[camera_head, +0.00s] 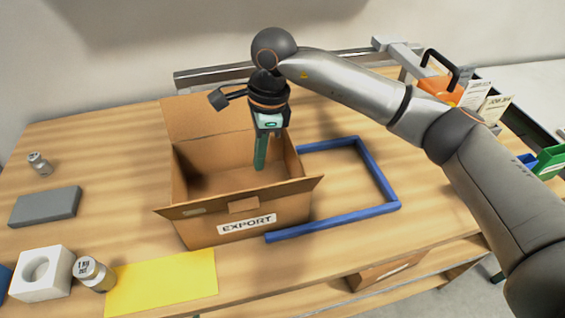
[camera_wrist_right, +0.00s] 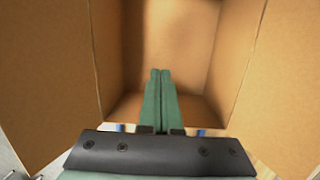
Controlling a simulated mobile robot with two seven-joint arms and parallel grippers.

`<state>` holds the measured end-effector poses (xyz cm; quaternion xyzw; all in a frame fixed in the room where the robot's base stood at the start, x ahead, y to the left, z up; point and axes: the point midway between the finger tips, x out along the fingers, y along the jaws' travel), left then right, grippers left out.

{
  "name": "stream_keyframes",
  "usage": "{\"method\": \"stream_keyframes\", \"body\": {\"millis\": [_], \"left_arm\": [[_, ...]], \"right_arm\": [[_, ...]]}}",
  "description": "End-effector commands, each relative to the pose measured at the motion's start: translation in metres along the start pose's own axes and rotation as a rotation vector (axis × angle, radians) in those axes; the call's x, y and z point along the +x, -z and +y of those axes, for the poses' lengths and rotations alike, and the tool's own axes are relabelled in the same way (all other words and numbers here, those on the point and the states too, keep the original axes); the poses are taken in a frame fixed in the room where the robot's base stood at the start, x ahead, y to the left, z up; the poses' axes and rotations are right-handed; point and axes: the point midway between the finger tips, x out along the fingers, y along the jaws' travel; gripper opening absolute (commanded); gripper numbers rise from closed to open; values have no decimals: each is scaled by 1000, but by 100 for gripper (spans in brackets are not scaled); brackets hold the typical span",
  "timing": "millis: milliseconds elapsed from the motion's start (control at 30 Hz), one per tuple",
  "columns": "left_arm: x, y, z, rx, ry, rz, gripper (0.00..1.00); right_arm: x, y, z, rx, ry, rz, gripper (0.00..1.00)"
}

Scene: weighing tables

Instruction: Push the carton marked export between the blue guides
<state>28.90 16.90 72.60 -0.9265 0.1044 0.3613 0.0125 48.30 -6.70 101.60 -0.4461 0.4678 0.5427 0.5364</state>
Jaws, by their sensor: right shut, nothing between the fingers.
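The open cardboard carton with the EXPORT label (camera_head: 290,208) stands on the wooden table, its flaps spread. It is at the left end of the blue guides (camera_head: 381,180), which form a U open to the left; its right side reaches the guides' left ends. My right gripper (camera_head: 260,165) points down in the carton's opening, fingers together and empty. In the right wrist view the green fingers (camera_wrist_right: 159,75) are closed against a background of carton walls (camera_wrist_right: 190,50). I cannot tell whether they touch a wall. My left gripper is not in view.
A yellow sheet (camera_head: 165,282), a white block with a round hollow (camera_head: 40,284), metal weights (camera_head: 92,273) and a grey slab (camera_head: 46,206) lie at the left. A metal rail (camera_head: 215,76) runs along the back. The area inside the guides is bare. An orange thing (camera_head: 438,88) stands back right.

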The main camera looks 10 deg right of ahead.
Motion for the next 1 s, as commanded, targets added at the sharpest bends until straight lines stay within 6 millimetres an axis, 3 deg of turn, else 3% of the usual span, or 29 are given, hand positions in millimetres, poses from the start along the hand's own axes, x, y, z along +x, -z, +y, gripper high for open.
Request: {"method": "stream_keyframes", "body": {"millis": [100,267,700,1000], "left_arm": [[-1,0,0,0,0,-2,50],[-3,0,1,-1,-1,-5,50],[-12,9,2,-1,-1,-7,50],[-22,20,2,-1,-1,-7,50]], "right_arm": [[-1,18,-3,-18,23,134,0],[10,26,-4,-20,25,173,0],[98,40,-5,-18,21,168,0],[91,76,-7,-17,25,166,0]]}}
